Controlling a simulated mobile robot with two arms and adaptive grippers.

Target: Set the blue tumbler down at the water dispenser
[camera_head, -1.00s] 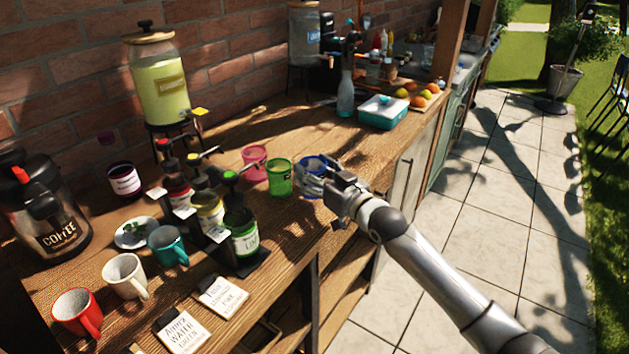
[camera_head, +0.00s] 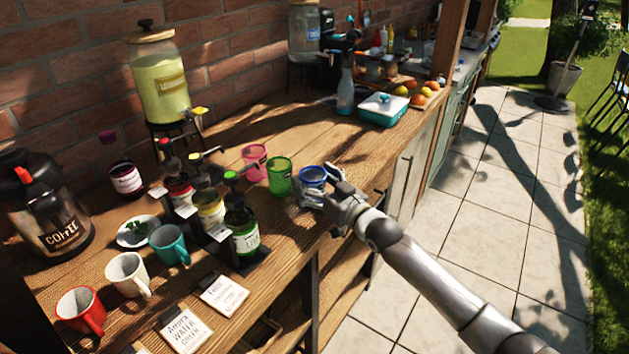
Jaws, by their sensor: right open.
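The blue tumbler (camera_head: 313,174) stands upright on the wooden counter, right of the green tumbler. My right gripper (camera_head: 321,190) is open at the tumbler's near right side, one finger in front of it and the other by its right side. The fingers hide its lower part, and I cannot tell whether they touch it. My left gripper is out of view.
A green tumbler (camera_head: 278,177) and a pink tumbler (camera_head: 255,161) stand close left of the blue one. Syrup pump bottles (camera_head: 241,232) are further left. The counter between is mostly clear.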

